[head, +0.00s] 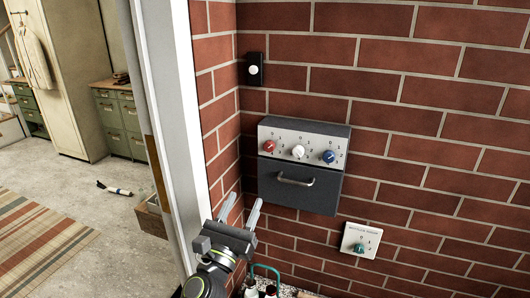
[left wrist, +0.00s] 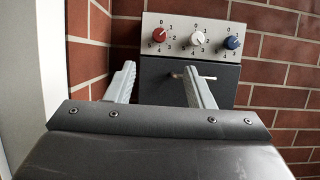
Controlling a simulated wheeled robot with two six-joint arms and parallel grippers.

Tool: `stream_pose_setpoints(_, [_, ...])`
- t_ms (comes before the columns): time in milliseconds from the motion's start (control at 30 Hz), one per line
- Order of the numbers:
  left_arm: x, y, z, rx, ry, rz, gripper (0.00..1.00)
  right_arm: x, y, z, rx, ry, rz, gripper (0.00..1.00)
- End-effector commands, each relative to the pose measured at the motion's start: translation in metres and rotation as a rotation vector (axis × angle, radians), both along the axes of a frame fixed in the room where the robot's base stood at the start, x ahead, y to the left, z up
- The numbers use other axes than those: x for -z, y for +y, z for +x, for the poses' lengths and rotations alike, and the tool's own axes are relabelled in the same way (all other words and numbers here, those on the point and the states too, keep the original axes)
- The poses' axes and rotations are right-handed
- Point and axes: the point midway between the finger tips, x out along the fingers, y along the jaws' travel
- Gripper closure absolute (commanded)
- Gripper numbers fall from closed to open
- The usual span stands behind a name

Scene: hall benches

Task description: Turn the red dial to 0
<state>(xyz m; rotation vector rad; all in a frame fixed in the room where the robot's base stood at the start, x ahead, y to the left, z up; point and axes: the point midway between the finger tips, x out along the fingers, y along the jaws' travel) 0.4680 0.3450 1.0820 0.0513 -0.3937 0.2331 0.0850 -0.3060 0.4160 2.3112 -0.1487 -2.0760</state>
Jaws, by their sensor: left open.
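The red dial (head: 269,146) is the left one of three dials on the pale panel of a dark grey wall box (head: 322,187). It also shows in the left wrist view (left wrist: 158,34), with numbers from 0 to 5 around it. I cannot clearly tell which number its pointer marks. My left gripper (head: 242,203) is open and empty, below and to the left of the box in the head view. In the left wrist view its two fingers (left wrist: 159,75) point up toward the box, below the red dial and apart from it. My right gripper is not in view.
A white dial (head: 298,151) and a blue dial (head: 329,156) sit right of the red one. A bar handle (head: 295,182) juts out below them. A white plate with a teal knob (head: 360,246) is lower right. A white door frame (head: 170,110) stands close on the left.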

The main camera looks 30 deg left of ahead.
Motion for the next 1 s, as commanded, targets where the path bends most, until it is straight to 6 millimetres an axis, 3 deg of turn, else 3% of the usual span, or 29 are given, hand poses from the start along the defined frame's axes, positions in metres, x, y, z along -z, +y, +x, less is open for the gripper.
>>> stream_pose_setpoints(600, [-0.05,0.027,0.112,0.0,0.0,-0.003,0.52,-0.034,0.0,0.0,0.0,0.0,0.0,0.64])
stream_pose_setpoints(800, [-0.059,0.033,0.137,0.002,0.0,-0.004,0.52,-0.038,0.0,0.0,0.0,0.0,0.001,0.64])
stream_pose_setpoints(1000, [-0.062,0.035,0.146,0.002,0.001,-0.004,0.52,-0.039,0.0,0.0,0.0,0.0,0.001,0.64])
